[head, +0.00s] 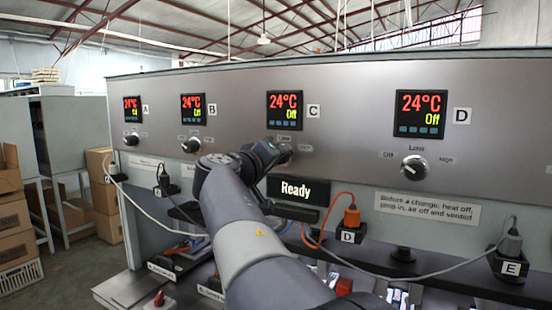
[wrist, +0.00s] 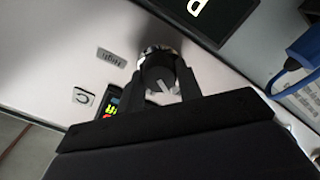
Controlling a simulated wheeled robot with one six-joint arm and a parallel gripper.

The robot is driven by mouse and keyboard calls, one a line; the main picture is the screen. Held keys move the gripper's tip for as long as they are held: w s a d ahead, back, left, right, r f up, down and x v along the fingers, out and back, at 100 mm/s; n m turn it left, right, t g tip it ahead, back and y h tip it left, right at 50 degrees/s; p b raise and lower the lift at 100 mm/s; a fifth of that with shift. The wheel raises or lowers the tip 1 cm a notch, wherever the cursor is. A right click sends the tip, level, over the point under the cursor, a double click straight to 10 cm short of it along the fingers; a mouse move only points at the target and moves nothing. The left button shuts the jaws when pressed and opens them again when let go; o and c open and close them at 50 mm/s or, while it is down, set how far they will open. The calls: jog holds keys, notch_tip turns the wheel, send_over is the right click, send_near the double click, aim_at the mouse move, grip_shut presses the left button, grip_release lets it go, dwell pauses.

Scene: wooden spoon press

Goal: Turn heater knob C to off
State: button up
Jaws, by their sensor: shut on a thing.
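Heater knob C (wrist: 157,72) is a dark round knob with a shiny rim and a pale pointer line. In the wrist view it sits between the two fingers of my gripper (wrist: 164,84), which is shut on it. In the head view my gripper (head: 274,152) reaches the panel below display C (head: 285,110) and hides most of the knob. That display reads 24°C in red and Off in yellow. The C label (head: 313,111) is right of it. In the wrist view a High label (wrist: 111,57) shows beside the knob; the other dial marks are hidden.
Knobs A (head: 131,139), B (head: 191,145) and D (head: 414,168) are on the same panel. A Ready screen (head: 297,190) lies just below my gripper. An orange plug with its cable (head: 351,215) hangs lower right. Cardboard boxes (head: 103,185) stand at the left.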

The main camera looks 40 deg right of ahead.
jog(key=o, duration=1)
jog(key=shift+c, duration=0.2)
jog(key=shift+a, duration=0.1)
jog(key=b+v, duration=0.3)
jog(key=v, duration=0.7)
jog(key=shift+s+a, duration=0.15)
jog(key=shift+a, duration=0.15)
jog(key=p+x, duration=0.3)
jog(key=x, duration=0.8)
jog(key=shift+a, duration=0.1)
